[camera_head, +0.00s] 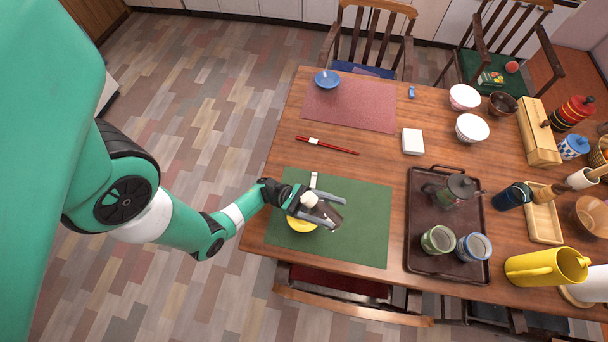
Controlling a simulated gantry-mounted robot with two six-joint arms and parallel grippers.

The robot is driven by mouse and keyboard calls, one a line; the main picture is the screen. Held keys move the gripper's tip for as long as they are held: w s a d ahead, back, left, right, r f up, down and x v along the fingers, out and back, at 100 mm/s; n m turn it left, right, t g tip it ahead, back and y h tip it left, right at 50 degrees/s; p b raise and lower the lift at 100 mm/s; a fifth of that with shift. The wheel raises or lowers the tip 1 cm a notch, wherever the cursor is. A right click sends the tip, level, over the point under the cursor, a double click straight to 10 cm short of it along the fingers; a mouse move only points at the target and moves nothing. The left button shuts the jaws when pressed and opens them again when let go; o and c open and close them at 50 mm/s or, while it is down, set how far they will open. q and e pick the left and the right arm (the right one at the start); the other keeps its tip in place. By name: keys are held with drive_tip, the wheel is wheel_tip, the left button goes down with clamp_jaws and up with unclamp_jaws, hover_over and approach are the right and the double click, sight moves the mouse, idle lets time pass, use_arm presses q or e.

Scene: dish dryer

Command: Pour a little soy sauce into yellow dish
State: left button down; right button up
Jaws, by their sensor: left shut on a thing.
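My left gripper (322,210) reaches in from the left over the green mat (368,215). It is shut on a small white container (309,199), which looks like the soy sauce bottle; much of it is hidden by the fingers. The yellow dish (299,225) lies on the green mat, just below the gripper in the picture and partly covered by it. I cannot tell whether the container is tilted or whether any sauce is flowing. My right gripper is not in view.
A dark tray (419,263) with a teapot (458,190) and two cups stands right of the mat. A red chopstick set (327,145) lies behind it. A red mat (350,103) holds a small blue dish (327,79).

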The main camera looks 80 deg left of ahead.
sight(327, 210)
use_arm(q)
drive_tip(key=shift+r+t+h+p, duration=0.3)
drive_tip(key=shift+r+t+p, duration=0.15)
drive_tip(key=shift+r, duration=0.55)
idle(0.7)
drive_tip(key=shift+s+a+r+t+h, duration=0.15)
drive_tip(key=shift+r+t+h, duration=0.55)
drive_tip(key=shift+r, duration=0.5)
idle(1.9)
